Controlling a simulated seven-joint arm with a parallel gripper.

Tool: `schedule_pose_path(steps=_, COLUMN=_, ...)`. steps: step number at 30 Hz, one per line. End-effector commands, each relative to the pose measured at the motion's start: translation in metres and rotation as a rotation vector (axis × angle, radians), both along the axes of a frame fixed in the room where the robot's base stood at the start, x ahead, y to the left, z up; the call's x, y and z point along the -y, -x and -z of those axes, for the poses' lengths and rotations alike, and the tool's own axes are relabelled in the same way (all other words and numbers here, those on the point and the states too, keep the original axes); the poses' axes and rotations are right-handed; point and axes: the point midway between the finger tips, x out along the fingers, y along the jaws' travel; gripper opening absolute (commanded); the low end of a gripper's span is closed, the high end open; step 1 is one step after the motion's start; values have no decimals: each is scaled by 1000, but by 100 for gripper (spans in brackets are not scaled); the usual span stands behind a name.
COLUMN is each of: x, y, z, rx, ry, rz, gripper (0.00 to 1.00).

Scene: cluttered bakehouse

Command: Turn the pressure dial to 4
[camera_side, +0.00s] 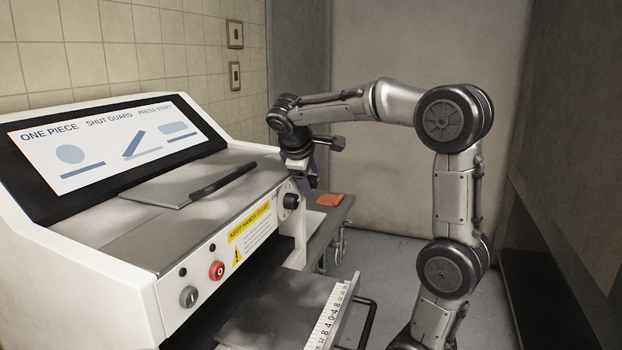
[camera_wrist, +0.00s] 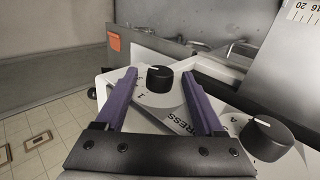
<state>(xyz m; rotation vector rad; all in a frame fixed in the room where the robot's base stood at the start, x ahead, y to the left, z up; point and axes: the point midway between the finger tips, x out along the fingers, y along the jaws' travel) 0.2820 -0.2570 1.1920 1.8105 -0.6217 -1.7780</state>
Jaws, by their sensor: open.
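In the wrist view a black round dial (camera_wrist: 160,79) with a white pointer line stands on a pale printed plate, with a mark like "1" beside it. A second black dial (camera_wrist: 267,138) with a white line sits lower right, partly beyond my right finger. Lettering ending in "RESS" runs between them; I cannot tell which dial it labels. My gripper (camera_wrist: 159,75) is open, its purple fingers on either side of the first dial with visible gaps. In the side view my gripper (camera_side: 311,183) is at the machine's far front corner, near a black dial (camera_side: 291,201).
The white machine (camera_side: 130,258) has a sloped sign, a guard with a black handle (camera_side: 223,181), a red button (camera_side: 216,270) and a grey button (camera_side: 189,296). A tray with a ruler (camera_side: 330,315) juts out below. An orange item (camera_side: 329,200) lies on a grey surface behind.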

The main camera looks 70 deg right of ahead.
Motion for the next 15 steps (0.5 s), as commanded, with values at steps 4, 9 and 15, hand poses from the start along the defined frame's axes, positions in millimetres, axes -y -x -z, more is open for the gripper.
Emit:
schedule_pose_path(steps=4, x=0, y=0, z=0, rx=0, ry=0, rz=0, gripper=53)
schedule_pose_path(steps=9, x=0, y=0, z=0, rx=0, ry=0, rz=0, gripper=22)
schedule_pose_path(steps=15, x=0, y=0, z=0, rx=0, ry=0, rz=0, gripper=0)
